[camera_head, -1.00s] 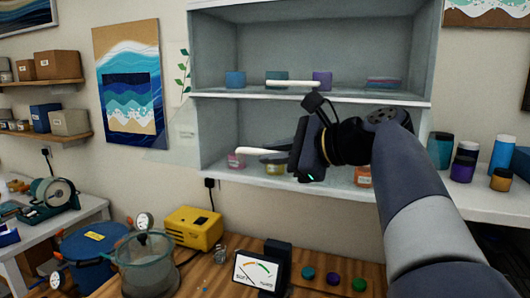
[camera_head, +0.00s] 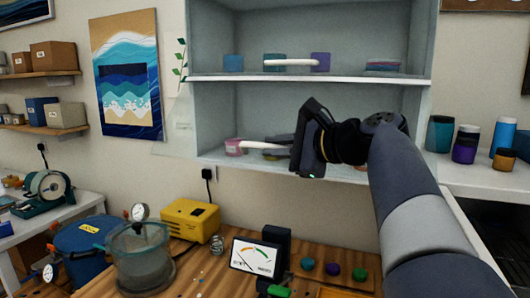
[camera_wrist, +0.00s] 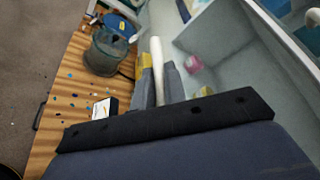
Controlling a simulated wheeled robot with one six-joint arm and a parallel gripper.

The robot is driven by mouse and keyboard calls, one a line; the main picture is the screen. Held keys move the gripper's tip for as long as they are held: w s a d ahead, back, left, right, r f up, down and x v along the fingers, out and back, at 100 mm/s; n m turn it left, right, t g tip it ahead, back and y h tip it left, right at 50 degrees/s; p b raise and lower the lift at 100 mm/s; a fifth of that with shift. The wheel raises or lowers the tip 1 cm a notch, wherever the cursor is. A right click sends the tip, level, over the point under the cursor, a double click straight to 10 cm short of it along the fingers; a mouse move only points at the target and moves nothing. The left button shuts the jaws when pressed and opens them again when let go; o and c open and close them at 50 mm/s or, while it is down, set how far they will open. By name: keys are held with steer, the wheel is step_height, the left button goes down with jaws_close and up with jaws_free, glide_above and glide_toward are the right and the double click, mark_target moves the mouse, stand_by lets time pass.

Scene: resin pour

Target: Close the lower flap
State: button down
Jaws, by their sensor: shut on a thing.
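The pale wall cabinet (camera_head: 210,118) has two compartments. Its flaps look see-through and their edges are hard to make out. The lower flap's white bar handle (camera_head: 262,145) runs sideways in front of the lower compartment, beside a pink jar. My gripper (camera_wrist: 160,86) is shut on this handle, with a grey finger on either side of the bar in the wrist view. In the head view my gripper hides the handle's right end. The upper flap's white handle (camera_head: 290,63) crosses in front of the upper compartment. I cannot tell the lower flap's exact angle.
A pink jar (camera_head: 234,148) stands in the lower compartment; several jars stand above. The wooden bench below holds a clear pot (camera_head: 142,262), a yellow box (camera_head: 192,220), a gauge (camera_head: 256,257) and colored jars. A white side shelf (camera_head: 478,174) with jars is at right.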

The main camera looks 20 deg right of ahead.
steer(key=w+d+f+n+t+b, duration=0.3)
steer(key=w+d+f+n+b, duration=0.3)
steer(key=w+d+f+b, duration=0.3)
steer(key=w+b, duration=0.1)
steer(key=w, duration=0.2)
steer(key=shift+n+y+b, duration=0.3)
steer(key=shift+w, duration=0.1)
steer(key=c, duration=1.6)
jaws_free()
steer(key=shift+w+d+f, duration=0.15)
steer(key=shift+w+d, duration=0.05)
steer(key=shift+w, duration=0.05)
steer(key=shift+c, duration=0.2)
steer(key=shift+o, duration=0.9)
steer(key=shift+a, duration=0.1)
steer(key=b+v, duration=0.1)
steer(key=v, duration=0.6)
steer(key=shift+s, duration=0.25)
